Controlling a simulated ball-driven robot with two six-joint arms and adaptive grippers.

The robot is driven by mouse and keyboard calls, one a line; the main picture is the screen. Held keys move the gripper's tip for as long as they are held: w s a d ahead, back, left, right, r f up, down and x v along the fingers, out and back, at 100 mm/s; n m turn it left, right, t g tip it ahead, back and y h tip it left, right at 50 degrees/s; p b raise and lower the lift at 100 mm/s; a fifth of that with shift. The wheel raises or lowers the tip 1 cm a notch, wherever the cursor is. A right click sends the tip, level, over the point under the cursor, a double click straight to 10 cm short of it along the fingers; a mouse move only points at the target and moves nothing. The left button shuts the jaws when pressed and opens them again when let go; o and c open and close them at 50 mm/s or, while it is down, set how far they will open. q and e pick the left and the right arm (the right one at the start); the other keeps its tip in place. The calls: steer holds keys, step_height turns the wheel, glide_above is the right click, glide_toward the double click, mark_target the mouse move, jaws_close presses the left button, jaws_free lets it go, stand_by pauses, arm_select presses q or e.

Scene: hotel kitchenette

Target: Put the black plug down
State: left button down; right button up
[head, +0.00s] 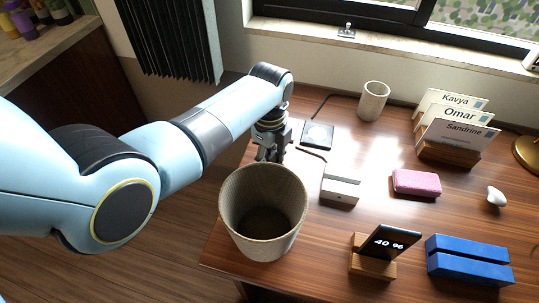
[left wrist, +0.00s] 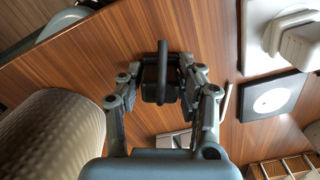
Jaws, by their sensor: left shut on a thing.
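My left gripper (head: 270,150) is over the left edge area of the wooden desk, just behind the woven bin. In the left wrist view, its two fingers (left wrist: 163,90) are shut on the black plug (left wrist: 160,88), which sits between the fingertips with a dark bar-like part pointing up the picture. In the head view the plug cannot be told apart from the dark fingers. Whether it touches the desk is not clear. My right gripper is not in view.
The woven bin (head: 262,220) stands close in front of the gripper. A black pad with a white disc (head: 318,135) and a white-topped block (head: 340,188) lie to the right. A cup (head: 373,100), pink case (head: 416,183), phone stand (head: 373,265) and blue block (head: 468,262) stand farther right.

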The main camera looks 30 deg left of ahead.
mark_target(270, 153)
arm_select(q)
steer(key=c, duration=1.2)
jaws_free()
steer(key=shift+c, duration=0.2)
steer(key=o, duration=0.4)
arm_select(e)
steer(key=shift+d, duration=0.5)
arm_select(q)
step_height(270, 153, up, 13)
steer(key=shift+r+p, duration=0.1)
steer(key=shift+p, duration=1.05)
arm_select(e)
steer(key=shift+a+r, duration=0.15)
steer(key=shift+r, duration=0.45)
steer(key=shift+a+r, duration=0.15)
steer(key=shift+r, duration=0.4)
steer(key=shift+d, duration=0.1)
